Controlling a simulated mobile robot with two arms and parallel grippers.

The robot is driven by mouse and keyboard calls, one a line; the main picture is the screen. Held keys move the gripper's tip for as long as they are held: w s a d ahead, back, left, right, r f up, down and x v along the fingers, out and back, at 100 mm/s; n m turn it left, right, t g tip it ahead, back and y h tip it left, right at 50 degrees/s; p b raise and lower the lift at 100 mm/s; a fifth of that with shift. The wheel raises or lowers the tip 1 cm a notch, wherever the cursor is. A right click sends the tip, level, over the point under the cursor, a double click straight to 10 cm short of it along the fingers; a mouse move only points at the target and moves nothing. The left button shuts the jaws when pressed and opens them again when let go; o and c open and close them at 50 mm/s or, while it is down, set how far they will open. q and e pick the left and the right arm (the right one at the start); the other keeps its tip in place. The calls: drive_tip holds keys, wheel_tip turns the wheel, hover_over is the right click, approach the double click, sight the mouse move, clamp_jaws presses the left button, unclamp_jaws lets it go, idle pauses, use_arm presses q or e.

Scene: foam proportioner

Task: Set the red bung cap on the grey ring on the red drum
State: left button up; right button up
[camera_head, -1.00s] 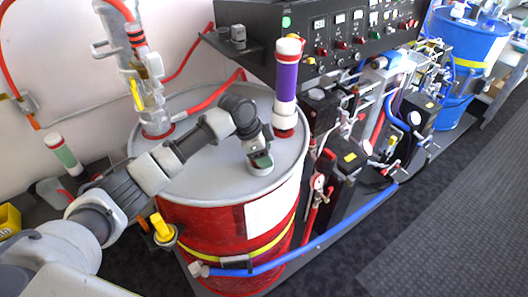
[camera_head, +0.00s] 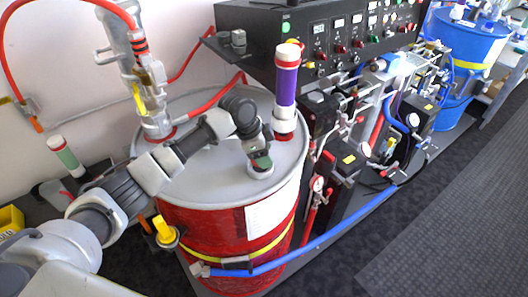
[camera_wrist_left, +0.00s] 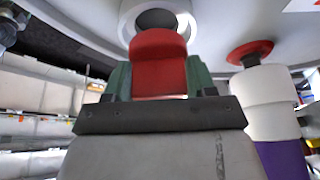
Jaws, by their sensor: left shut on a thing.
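My left gripper (camera_head: 262,163) hangs over the front right of the red drum's (camera_head: 222,222) pale grey lid. In the left wrist view its green fingers (camera_wrist_left: 160,80) are shut on the red bung cap (camera_wrist_left: 158,62). The grey ring (camera_wrist_left: 128,22), with a dark opening, is on the lid just beyond the cap, and the cap covers part of it. In the head view the ring (camera_head: 260,172) shows around the fingertips, while the cap is hidden by the gripper. I cannot tell whether cap and ring touch. My right gripper is not in view.
A purple and white cylinder (camera_head: 286,85) stands on the lid right of my left gripper. A metal pump fitting (camera_head: 150,95) with a red hose stands at the lid's back left. A black control panel (camera_head: 330,40) and piping are to the right.

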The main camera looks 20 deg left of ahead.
use_arm(q)
drive_tip(key=shift+p, duration=0.4)
idle(0.4)
drive_tip(key=shift+f+b, duration=0.4)
drive_tip(key=shift+f, duration=0.45)
idle(0.3)
drive_tip(key=shift+r, duration=0.2)
drive_tip(key=shift+r+p, duration=0.6)
drive_tip(key=shift+p, duration=0.25)
drive_tip(key=shift+r, duration=0.1)
drive_tip(key=shift+p, duration=0.45)
drive_tip(key=shift+f+b, duration=0.45)
drive_tip(key=shift+f, duration=0.4)
idle(0.5)
drive_tip(key=o, duration=0.6)
drive_tip(key=shift+o, duration=0.2)
